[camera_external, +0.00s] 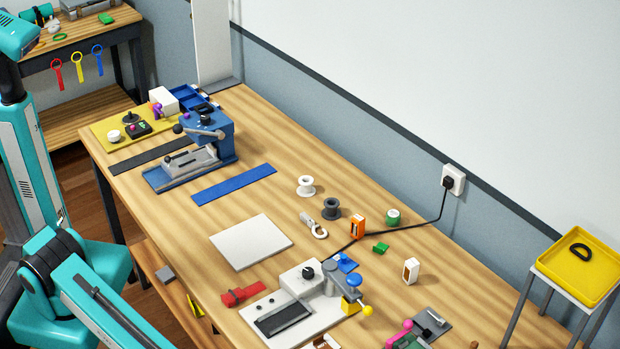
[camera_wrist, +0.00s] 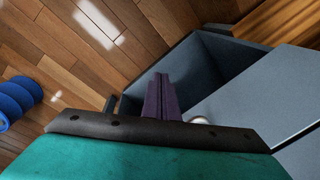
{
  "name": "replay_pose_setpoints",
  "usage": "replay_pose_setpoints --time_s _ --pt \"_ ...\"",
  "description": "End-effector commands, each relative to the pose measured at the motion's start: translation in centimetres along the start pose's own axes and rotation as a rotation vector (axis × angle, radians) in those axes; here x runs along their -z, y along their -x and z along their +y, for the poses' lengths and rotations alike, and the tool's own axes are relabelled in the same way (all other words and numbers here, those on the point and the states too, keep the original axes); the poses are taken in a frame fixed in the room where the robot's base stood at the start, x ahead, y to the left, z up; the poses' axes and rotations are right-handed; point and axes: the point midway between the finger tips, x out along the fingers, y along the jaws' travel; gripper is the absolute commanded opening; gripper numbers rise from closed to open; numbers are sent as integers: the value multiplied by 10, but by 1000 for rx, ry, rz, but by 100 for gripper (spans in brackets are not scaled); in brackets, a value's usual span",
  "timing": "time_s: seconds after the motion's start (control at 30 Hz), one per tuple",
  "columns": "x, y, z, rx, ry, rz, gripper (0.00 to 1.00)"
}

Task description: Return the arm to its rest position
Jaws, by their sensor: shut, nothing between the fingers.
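My teal arm links fill the left edge and lower left corner of the external view, beside the long wooden workbench (camera_external: 150,215). My gripper is not clearly visible there. In the wrist view my gripper (camera_wrist: 158,82) shows as two dark purple fingers pressed together, with nothing held between them. They point over a dark grey open box (camera_wrist: 190,62) near the floor. The dark wrist edge and teal housing hide the bottom of this view.
A wooden floor (camera_wrist: 75,40) and blue rolls (camera_wrist: 15,105) show left in the wrist view. The bench carries a blue strap machine (camera_external: 205,140), a white sealing machine (camera_external: 290,305), a white board (camera_external: 250,242) and small parts. A yellow tray (camera_external: 545,262) stands right.

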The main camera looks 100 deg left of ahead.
Motion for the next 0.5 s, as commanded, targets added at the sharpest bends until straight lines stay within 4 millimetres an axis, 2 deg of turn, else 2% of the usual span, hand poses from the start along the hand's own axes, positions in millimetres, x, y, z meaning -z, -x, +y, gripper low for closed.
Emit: replay_pose_setpoints --time_s 0.03,0.2,0.5 --pt "-19 -4 -20 4 7 -43 0" --pt "-75 -21 -66 0 14 -174 0" --pt "-184 -32 -123 -61 27 -399 0"
